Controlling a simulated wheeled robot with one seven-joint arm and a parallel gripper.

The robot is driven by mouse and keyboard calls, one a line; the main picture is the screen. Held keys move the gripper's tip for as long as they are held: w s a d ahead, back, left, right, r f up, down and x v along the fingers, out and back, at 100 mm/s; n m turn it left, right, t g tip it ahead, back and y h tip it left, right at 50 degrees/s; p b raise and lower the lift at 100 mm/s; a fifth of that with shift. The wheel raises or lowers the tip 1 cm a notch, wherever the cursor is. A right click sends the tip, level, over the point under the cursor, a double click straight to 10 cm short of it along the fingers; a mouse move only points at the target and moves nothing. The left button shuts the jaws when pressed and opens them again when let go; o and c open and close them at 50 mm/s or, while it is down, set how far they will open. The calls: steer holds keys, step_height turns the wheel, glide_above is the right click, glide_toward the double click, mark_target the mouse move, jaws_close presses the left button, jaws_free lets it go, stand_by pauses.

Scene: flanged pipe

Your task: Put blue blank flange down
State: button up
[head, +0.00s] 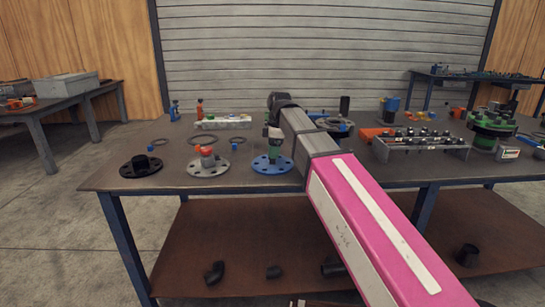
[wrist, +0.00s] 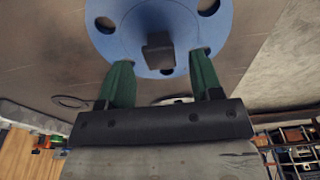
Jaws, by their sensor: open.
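The blue blank flange (head: 260,165) lies flat on the workbench near its front edge in the head view. In the wrist view the blue blank flange (wrist: 115,40) fills the top middle, with bolt holes and a dark square knob (wrist: 158,52) at its centre. My gripper (head: 274,151) points down right over the flange. In the wrist view the green fingers of my gripper (wrist: 160,68) are spread on either side of the knob, with gaps between them and it. My gripper is open and holds nothing. In the head view my gripper partly hides the flange's knob.
On the workbench (head: 120,182), a grey flange (head: 208,167) with an orange-red top and a black flange (head: 141,166) stand to the left. Gaskets (head: 204,139) lie behind. A rack of bolts (head: 420,150) and a green flanged pipe (head: 490,128) stand right.

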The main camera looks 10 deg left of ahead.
step_height(320, 180, up, 9)
steer(key=d, duration=0.1)
steer(key=shift+w, duration=0.15)
stand_by(0.3)
